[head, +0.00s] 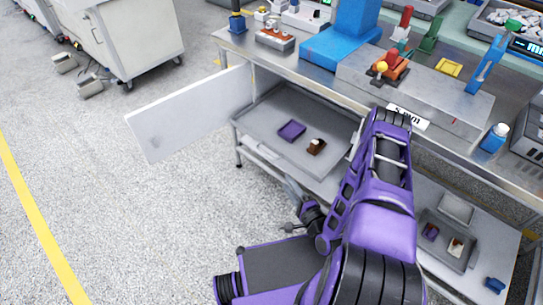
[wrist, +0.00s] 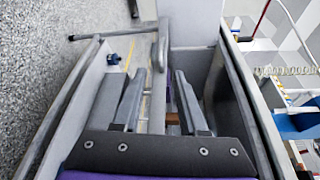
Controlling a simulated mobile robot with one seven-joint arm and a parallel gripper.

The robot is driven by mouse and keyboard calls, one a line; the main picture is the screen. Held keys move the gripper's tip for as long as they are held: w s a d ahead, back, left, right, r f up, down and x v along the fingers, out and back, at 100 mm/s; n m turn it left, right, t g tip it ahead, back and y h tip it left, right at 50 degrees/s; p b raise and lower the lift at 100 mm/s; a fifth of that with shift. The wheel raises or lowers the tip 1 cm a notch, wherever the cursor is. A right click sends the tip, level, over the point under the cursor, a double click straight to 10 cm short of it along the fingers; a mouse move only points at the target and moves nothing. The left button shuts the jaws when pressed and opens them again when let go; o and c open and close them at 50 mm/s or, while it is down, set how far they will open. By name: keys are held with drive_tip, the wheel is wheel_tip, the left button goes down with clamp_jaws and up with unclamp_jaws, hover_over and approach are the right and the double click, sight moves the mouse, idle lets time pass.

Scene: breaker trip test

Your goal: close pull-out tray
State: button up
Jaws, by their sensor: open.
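The pull-out tray (head: 262,122) is a grey, shallow tray under the workbench, standing out from it. A purple dish (head: 291,131) and a small brown block with a white top (head: 316,146) lie on it. My gripper shows in the wrist view (wrist: 160,75) with its two grey fingers apart. A grey upright bar (wrist: 162,50) shows between and beyond the fingertips; I cannot tell whether they touch it. In the head view my purple arm covers the tray's right part, and the gripper is low by the tray's front edge, partly hidden.
A white panel (head: 190,112) sticks out at the tray's left. The bench top (head: 285,75) above carries a blue stand, a grey box with a red lever, and tools. A lower shelf (head: 488,245) holds a small grey tray and a blue piece.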

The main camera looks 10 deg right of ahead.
sight(267, 154)
drive_tip(key=b+x, duration=0.1)
drive_tip(key=x, duration=1.6)
drive_tip(key=shift+w+r+b, duration=0.1)
drive_tip(key=shift+w+b, duration=0.1)
drive_tip(key=shift+b, duration=0.2)
drive_tip(key=shift+c, duration=0.2)
clamp_jaws()
idle(0.4)
